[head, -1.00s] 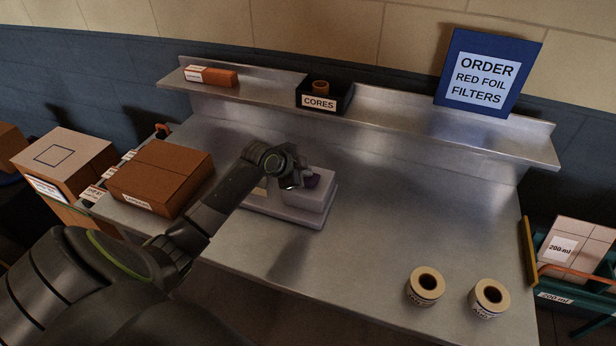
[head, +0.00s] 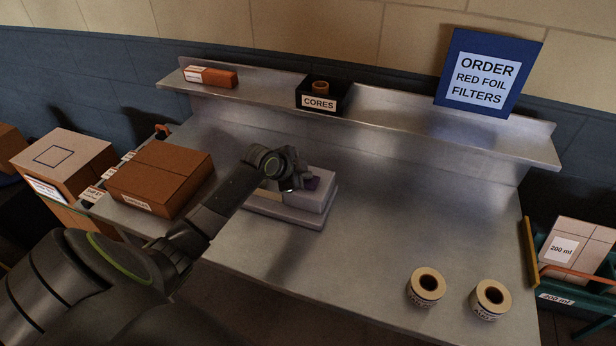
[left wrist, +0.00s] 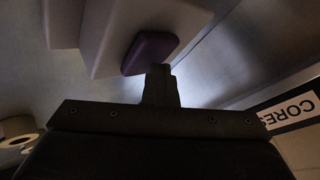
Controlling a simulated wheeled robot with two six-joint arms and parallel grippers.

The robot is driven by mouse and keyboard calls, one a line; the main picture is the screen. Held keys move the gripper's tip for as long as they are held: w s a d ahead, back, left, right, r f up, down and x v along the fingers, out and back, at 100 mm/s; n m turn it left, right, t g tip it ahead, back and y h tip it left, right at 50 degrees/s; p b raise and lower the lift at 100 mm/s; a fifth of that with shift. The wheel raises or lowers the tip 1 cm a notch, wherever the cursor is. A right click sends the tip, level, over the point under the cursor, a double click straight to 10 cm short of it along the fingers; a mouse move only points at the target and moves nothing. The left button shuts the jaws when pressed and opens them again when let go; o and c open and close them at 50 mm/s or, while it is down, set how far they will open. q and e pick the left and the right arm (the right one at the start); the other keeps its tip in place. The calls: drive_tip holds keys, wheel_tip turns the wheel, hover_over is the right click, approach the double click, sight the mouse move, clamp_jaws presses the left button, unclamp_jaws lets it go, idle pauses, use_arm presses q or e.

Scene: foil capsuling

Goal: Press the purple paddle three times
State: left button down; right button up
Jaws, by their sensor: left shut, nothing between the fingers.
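The purple paddle (head: 312,183) sits on the pale machine (head: 321,200) in the middle of the bench. It is partly hidden behind my left gripper (head: 298,185) in the head view. In the left wrist view the paddle (left wrist: 150,53) sticks out from the machine's pale body (left wrist: 125,25). The shut fingers of my left gripper (left wrist: 159,72) are right at the paddle's edge there. I cannot tell whether they touch it. The gripper is empty. My right gripper is in neither view.
A brown carton (head: 160,178) stands left of the machine. Two label rolls (head: 427,286) (head: 490,298) stand at the front right. A shelf (head: 400,118) along the back holds the black CORES bin (head: 322,97) and an order sign (head: 487,72).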

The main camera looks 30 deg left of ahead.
sight(305, 182)
use_arm(q)
drive_tip(key=shift+a+r+p, duration=0.1)
drive_tip(key=shift+r+p, duration=0.95)
drive_tip(key=shift+r, duration=0.1)
wheel_tip(305, 182, up, 5)
drive_tip(key=p, duration=0.4)
idle(2.2)
